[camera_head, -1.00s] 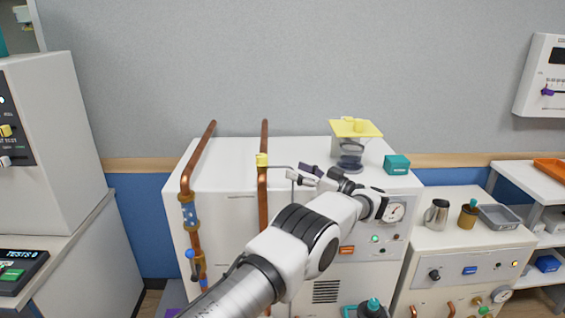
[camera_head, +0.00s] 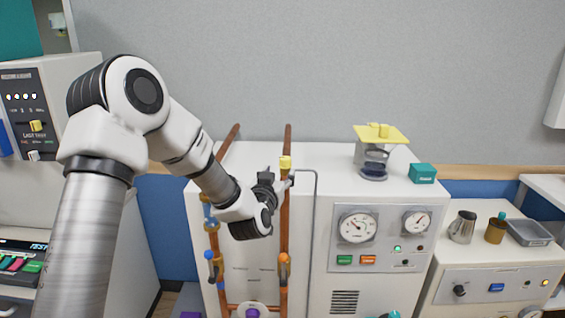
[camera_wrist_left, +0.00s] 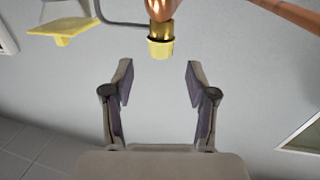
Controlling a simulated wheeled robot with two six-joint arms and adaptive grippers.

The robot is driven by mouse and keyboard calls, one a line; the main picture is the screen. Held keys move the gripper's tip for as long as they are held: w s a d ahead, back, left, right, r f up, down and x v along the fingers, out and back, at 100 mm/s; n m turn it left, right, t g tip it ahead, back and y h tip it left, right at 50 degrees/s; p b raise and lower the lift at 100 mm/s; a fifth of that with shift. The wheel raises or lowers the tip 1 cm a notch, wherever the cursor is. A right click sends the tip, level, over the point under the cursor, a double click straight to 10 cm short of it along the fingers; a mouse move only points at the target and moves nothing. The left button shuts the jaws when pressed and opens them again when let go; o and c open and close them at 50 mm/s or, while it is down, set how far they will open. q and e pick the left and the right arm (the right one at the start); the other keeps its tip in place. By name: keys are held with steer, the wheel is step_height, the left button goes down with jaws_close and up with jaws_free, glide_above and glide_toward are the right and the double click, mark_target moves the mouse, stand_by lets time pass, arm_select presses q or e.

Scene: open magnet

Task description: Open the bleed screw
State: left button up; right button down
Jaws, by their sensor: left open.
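In the left wrist view the yellow cap (camera_wrist_left: 160,48) sits in a brass fitting, just beyond and between my fingertips, not held. My left gripper (camera_head: 278,185) is open and empty, close to the pipe and a little below the cap in the head view. It also shows open in the left wrist view (camera_wrist_left: 159,70). The arm hides part of the left pipe. My right gripper is not in view.
A thin grey tube (camera_head: 314,200) runs beside the cap. A yellow-topped glass vessel (camera_head: 380,134) and a teal box (camera_head: 422,173) stand on the white cabinet (camera_head: 345,275). Gauges (camera_head: 357,227) are on its front. The wall behind is bare.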

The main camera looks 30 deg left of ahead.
mark_target(284, 161)
arm_select(q)
steer(key=x, duration=0.2)
steer(key=p+x, duration=0.1)
steer(key=x, duration=0.2)
steer(key=r+p+x, duration=0.1)
steer(key=x, duration=0.1)
steer(key=shift+w+a, duration=0.2)
steer(key=shift+w, duration=0.05)
steer(key=shift+w+a, duration=0.1)
steer(key=shift+w, duration=0.15)
steer(key=shift+y, duration=0.3)
jaws_close()
